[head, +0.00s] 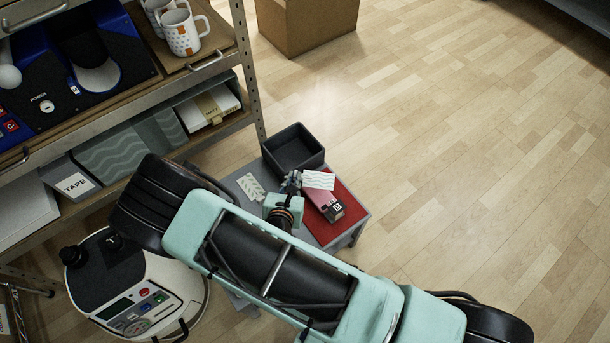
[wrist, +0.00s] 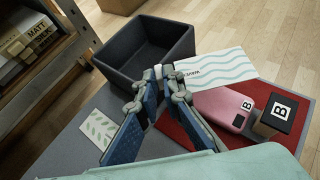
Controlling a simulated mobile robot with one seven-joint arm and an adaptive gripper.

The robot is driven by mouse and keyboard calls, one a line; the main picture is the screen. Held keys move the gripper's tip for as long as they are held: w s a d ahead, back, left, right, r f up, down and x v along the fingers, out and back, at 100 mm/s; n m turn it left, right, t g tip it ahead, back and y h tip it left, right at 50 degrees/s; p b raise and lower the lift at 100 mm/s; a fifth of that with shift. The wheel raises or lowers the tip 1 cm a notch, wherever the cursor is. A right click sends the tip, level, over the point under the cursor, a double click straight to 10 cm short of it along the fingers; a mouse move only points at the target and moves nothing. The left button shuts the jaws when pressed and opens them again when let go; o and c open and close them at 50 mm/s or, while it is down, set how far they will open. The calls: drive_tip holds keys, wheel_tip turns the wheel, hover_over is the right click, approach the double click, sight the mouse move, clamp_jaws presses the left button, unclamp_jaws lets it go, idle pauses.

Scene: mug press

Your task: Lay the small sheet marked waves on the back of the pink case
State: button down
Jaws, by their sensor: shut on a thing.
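My gripper (wrist: 153,95) is shut on the edge of a small white sheet with teal wavy lines, the waves sheet (wrist: 222,70). The sheet sticks out to the right of the fingers, held above the table. In the head view the sheet (head: 318,180) hides part of the pink case. The pink case (wrist: 226,108) lies on a red mat (wrist: 190,135), below and to the right of the sheet, with a B label at one end. From these views I cannot tell whether the sheet touches the case.
An empty dark bin (wrist: 150,50) stands behind. A leaf-patterned sheet (wrist: 98,128) lies on the grey table (wrist: 65,150) at left. A shelf (head: 200,135) with mugs is at left.

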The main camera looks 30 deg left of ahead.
drive_tip(key=shift+f+b, duration=2.6)
drive_tip(key=shift+f, duration=0.6)
drive_tip(key=shift+f+b, duration=0.35)
drive_tip(key=shift+f, duration=0.2)
drive_tip(key=c, duration=2)
unclamp_jaws()
drive_tip(key=v, duration=1.2)
drive_tip(key=shift+f, duration=0.1)
